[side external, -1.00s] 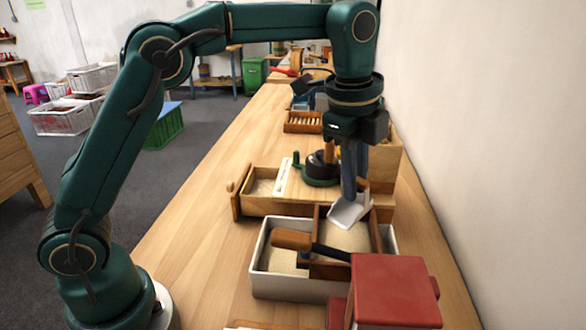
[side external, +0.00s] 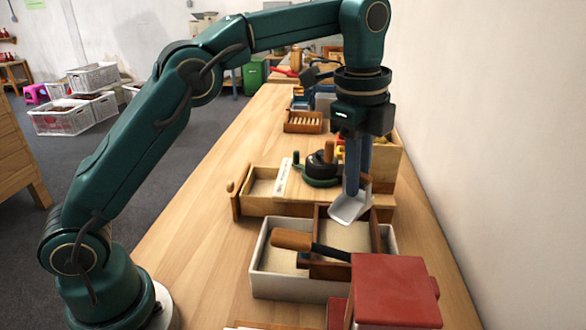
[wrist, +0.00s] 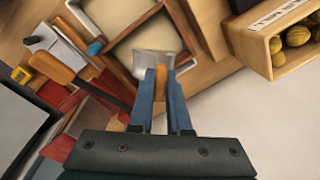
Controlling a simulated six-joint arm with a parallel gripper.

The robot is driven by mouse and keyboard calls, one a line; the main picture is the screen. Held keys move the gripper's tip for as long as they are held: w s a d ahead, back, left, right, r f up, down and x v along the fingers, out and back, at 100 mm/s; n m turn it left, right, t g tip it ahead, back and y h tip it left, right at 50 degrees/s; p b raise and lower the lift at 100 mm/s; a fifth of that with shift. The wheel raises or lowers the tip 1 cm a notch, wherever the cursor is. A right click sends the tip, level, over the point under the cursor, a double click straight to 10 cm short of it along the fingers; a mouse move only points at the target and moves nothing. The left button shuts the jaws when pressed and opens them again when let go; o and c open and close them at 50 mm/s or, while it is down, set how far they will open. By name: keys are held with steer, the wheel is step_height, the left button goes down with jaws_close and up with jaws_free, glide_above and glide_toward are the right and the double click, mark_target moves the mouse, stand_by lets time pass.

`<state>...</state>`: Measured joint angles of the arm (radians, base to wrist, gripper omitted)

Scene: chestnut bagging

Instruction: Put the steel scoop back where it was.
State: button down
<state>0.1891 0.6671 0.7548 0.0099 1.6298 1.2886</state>
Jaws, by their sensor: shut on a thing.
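My gripper (side external: 357,188) points down and is shut on the steel scoop (side external: 350,208). The scoop's pale metal pan hangs below the fingertips, just over the far part of a wooden box (side external: 318,228). In the wrist view, the pan (wrist: 154,60) shows beyond my blue fingers (wrist: 162,78), with a bit of wooden handle (wrist: 185,63) between them. The fingers hide much of the handle. I cannot tell whether the pan touches the box's contents.
The wooden box sits in a white tray (side external: 290,287) of pale grains. A wooden-handled tool (side external: 292,240) lies across it. A red box (side external: 395,285) stands nearer. A wooden drawer unit (side external: 238,205) and dark round device (side external: 322,165) stand beyond. The left table is clear.

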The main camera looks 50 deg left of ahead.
steer(key=s+a+r+n, duration=0.15)
steer(key=s+a, duration=0.25)
steer(key=a, duration=0.5)
steer(key=s+a+f+n, duration=0.1)
steer(key=s+a+n, duration=0.25)
steer(key=a, duration=0.45)
steer(key=s+a+f+n, duration=0.1)
steer(key=s+a, duration=0.2)
steer(key=s, duration=0.4)
steer(key=s+a+f+n, duration=0.2)
steer(key=s, duration=0.5)
steer(key=shift+g, duration=0.4)
steer(key=shift+w+d+f, duration=1)
steer(key=shift+d+f, duration=0.6)
steer(key=shift+f, duration=0.25)
steer(key=shift+w+d+f, duration=0.95)
steer(key=shift+d+f, duration=0.65)
steer(key=shift+f, duration=0.3)
steer(key=shift+w+d+f, duration=1)
steer(key=shift+d+f, duration=0.6)
steer(key=shift+f, duration=0.25)
